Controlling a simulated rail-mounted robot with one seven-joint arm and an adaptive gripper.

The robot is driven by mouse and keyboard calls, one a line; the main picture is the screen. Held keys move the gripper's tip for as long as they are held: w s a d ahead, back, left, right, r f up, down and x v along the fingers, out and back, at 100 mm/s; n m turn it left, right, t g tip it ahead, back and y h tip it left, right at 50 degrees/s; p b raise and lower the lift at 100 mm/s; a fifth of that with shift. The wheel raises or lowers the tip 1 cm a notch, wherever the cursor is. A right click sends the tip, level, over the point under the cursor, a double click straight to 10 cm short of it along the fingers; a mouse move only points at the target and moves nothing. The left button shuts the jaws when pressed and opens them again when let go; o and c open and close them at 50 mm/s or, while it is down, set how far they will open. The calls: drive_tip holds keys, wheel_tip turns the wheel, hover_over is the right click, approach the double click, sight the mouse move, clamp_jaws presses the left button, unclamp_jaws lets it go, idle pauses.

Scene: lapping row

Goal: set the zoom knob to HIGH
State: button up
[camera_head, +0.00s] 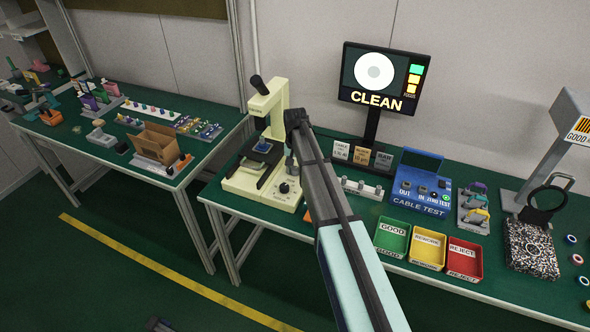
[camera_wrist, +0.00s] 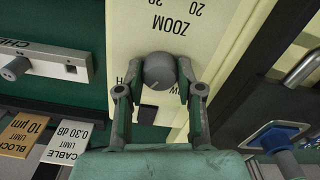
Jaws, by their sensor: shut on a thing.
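The zoom knob (camera_wrist: 159,70) is a round grey knob on the cream panel of the microscope (camera_head: 265,110). It also shows in the head view (camera_head: 285,187), on the front of the microscope base. My gripper (camera_wrist: 160,76) is shut on the knob, with one finger on each side of it. In the wrist view the printed word ZOOM (camera_wrist: 170,24) reads upside down above the knob. An H shows at the left of the knob and a W at the right; the fingers hide the other letters. I cannot tell clearly where the knob's pointer stands.
A blue-topped stage (camera_head: 262,148) sits on the microscope beside my arm. A strip with grey connectors (camera_head: 362,187) and the blue cable test box (camera_head: 420,180) stand to the right. Green, yellow and red trays (camera_head: 393,237) lie in front. A monitor (camera_head: 385,78) reads CLEAN.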

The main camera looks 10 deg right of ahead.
sight(295, 169)
drive_tip(key=shift+f+m, duration=0.1)
drive_tip(key=shift+m, duration=1.4)
drive_tip(key=shift+s, duration=0.1)
drive_tip(key=o, duration=1.2)
drive_tip(key=shift+c, duration=0.2)
wheel_tip(295, 169, up, 12)
